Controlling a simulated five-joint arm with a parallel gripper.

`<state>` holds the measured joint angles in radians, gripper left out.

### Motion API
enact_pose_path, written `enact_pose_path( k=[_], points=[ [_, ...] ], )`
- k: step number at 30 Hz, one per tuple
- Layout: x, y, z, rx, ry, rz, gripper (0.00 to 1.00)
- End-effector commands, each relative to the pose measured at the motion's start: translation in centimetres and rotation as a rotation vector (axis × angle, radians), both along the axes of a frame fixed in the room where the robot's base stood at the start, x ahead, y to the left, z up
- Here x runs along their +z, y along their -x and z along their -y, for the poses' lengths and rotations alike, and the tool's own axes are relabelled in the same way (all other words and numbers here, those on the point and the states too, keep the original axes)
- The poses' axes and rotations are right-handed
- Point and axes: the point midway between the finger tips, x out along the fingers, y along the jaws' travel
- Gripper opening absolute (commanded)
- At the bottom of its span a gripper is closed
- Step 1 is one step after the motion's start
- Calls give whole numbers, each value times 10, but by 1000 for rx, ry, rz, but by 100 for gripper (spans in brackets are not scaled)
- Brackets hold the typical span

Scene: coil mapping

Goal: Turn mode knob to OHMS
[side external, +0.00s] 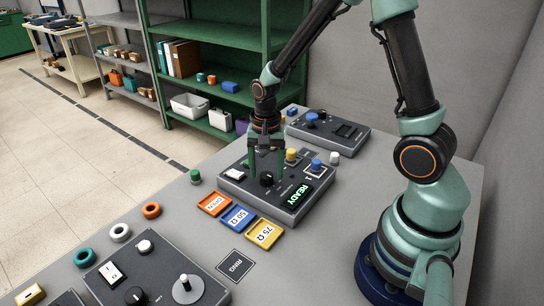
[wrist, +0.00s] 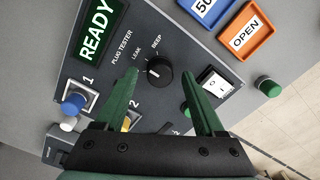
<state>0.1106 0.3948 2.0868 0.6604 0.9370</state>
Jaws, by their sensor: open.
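The mode knob (side external: 266,179) is a round black knob on the dark plug tester panel (side external: 232,186). In the wrist view the knob (wrist: 158,71) shows a small white mark, with the words LEAK and BEEP printed beside it. I see no OHMS label; part of the panel is hidden by my fingers. My gripper (side external: 266,174) is open and points down over the panel. In the wrist view its green fingertips (wrist: 160,78) stand on either side of the knob, with gaps showing. I cannot tell how far above the panel the tips are.
The panel carries a lit READY screen (side external: 292,195), a white rocker switch (side external: 234,174), and blue (side external: 316,164) and yellow (side external: 291,154) plugs. Orange (side external: 214,204), blue (side external: 238,217) and yellow (side external: 263,232) trays lie in front. Another control box (side external: 345,131) stands behind.

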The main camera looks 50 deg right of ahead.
Motion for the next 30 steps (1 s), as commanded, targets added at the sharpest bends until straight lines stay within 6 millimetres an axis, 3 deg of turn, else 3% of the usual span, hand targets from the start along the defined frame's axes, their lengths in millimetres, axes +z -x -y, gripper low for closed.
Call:
enact_pose_path(
  k=[12, 18, 30],
  points=[
    [-8, 0, 0, 0, 0, 0, 71],
    [-7, 0, 0, 0, 0, 0, 0],
    [-7, 0, 0, 67, 0, 0, 0]
  ],
)
